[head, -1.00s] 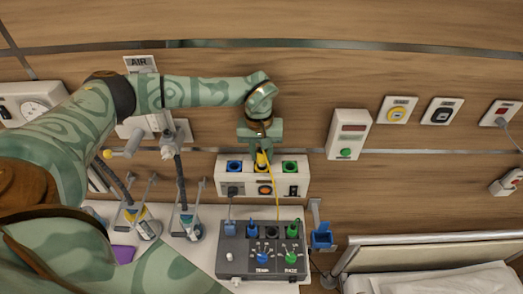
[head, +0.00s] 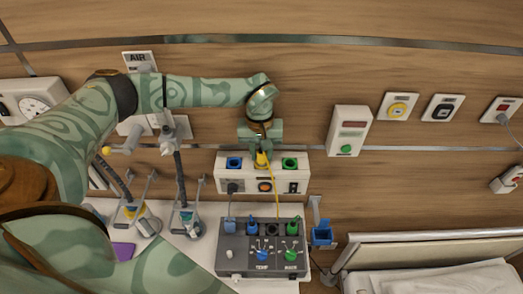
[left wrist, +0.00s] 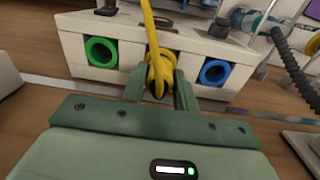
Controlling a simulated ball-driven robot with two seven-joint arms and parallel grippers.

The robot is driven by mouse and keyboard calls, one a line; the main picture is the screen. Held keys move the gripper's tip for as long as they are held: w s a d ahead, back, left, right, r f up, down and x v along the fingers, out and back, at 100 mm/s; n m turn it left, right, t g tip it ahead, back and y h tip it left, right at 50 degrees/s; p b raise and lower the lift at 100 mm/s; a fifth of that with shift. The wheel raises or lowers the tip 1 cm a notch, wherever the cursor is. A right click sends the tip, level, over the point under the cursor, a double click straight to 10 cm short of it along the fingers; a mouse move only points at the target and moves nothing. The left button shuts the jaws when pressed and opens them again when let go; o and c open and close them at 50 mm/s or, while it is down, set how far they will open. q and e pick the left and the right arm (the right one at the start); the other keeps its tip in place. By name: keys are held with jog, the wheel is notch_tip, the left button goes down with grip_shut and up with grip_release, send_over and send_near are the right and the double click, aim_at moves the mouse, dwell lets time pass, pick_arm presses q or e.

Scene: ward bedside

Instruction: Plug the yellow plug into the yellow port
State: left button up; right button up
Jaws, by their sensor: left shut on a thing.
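The yellow plug (head: 261,159) is at the middle of the top row of a white wall panel (head: 221,172). My left gripper (head: 260,148) is shut on it from above. In the left wrist view, the yellow plug (left wrist: 158,78) sits between the two green fingers, close in front of the panel face. A yellow cable (head: 275,192) runs from it down to a grey box. My right gripper is not in view.
A blue port (head: 234,163) and a green port (head: 290,164) flank the plug closely. The grey box (head: 232,262) with several coloured plugs stands below on a white top. Hose holders (head: 188,222) stand at the left. A bed (head: 430,240) is at the lower right.

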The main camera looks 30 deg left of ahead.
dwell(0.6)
pick_arm(q)
jog(key=shift+f, duration=0.35)
dwell(0.4)
jog(key=shift+p, duration=0.4)
jog(key=shift+f, duration=0.15)
dwell(0.7)
jog(key=o, duration=1)
jog(key=shift+o, duration=0.2)
notch_tip(320, 180, up, 16)
jog(key=b, duration=0.1)
jog(key=shift+s+a+r+b, duration=0.15)
jog(key=shift+a+r+b, duration=0.05)
jog(key=shift+b, duration=0.1)
